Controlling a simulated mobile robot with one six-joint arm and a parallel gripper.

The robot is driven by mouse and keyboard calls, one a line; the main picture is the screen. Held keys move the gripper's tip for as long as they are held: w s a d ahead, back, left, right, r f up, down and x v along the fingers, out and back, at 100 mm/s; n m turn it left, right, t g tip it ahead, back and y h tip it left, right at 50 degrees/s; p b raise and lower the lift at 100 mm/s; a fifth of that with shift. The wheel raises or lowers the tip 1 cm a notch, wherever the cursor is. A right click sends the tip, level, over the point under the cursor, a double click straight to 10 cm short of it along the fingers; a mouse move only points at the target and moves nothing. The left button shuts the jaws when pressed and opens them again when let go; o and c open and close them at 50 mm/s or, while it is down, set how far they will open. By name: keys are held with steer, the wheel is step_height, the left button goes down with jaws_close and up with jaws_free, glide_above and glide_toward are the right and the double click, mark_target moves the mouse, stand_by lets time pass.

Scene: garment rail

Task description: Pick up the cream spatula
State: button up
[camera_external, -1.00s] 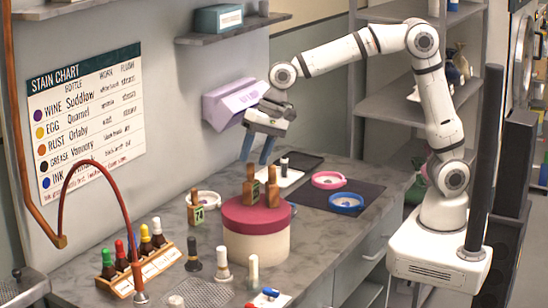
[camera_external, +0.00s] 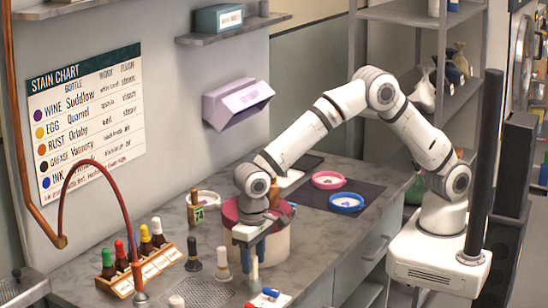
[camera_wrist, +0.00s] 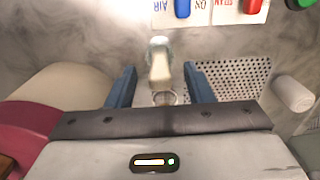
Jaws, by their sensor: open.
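A slim cream upright piece, which I take to be the cream spatula (camera_external: 254,272), stands on the counter in front of the round box. My gripper (camera_external: 252,257) is above it, pointing down, with its blue fingers apart. In the wrist view the cream spatula (camera_wrist: 160,66) shows between the two open fingers of my gripper (camera_wrist: 160,74), with a gap on each side. I see no contact. Its far end looks pale and blurred, so its exact shape is unclear.
The pink-lidded round box (camera_external: 276,244) stands close behind my gripper. A pale-capped bottle (camera_external: 222,265) and a black one (camera_external: 193,255) stand to the left. A perforated plate (camera_external: 205,292) and a small card with blue and red pieces (camera_external: 268,297) lie nearby.

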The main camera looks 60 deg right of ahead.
mark_target(253, 276)
steer(key=shift+f, duration=1.25)
jaws_close()
